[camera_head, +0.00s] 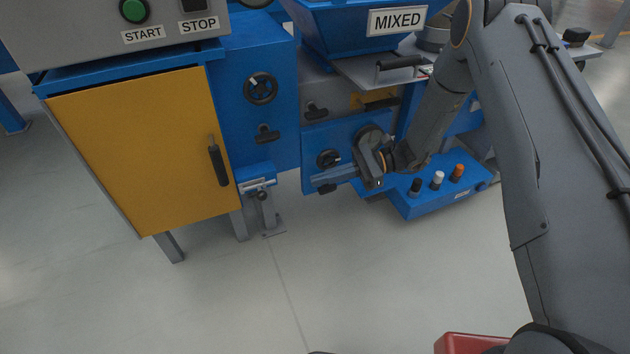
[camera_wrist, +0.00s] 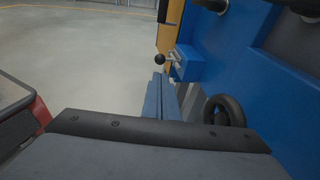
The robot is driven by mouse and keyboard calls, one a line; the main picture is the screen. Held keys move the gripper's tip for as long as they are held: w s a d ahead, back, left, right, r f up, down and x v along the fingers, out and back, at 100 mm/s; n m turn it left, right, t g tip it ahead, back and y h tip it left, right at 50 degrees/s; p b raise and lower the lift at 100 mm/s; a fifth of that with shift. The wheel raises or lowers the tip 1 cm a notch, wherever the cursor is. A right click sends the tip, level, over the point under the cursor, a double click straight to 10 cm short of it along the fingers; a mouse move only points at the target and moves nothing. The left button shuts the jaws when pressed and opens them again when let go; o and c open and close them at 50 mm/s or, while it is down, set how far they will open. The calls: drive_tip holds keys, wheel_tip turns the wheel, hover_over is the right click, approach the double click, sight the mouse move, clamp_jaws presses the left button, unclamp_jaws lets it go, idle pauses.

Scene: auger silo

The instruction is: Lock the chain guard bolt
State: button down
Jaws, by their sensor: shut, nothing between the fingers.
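The chain guard looks like the yellow door (camera_head: 140,140) on the cabinet at left, with a dark handle (camera_head: 217,163). It appears closed. Beside its lower right edge, a metal bolt (camera_head: 258,184) sits on a blue bracket, with a dark ball knob below. In the wrist view the bolt (camera_wrist: 176,56) shows ahead, its black ball knob (camera_wrist: 160,60) pointing left. I cannot tell whether the bolt reaches into the door. My gripper (camera_head: 318,186) is shut and empty, to the right of the bolt and apart from it. Its fingers (camera_wrist: 159,82) point toward the bolt.
A black handwheel (camera_head: 329,158) is close to my fingers; it is at right in the wrist view (camera_wrist: 225,110). More black knobs (camera_head: 267,133) line the blue panels. A blue box (camera_head: 440,201) with coloured buttons lies behind my wrist. Open floor (camera_head: 300,270) spreads in front.

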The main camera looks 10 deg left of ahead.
drive_tip(key=b, duration=0.4)
approach(261, 192)
drive_tip(key=s+a+f, duration=0.2)
drive_tip(key=a+f, duration=0.1)
drive_tip(key=a, duration=0.2)
drive_tip(key=shift+w+d+r, duration=0.15)
drive_tip(key=shift+d+r, duration=0.1)
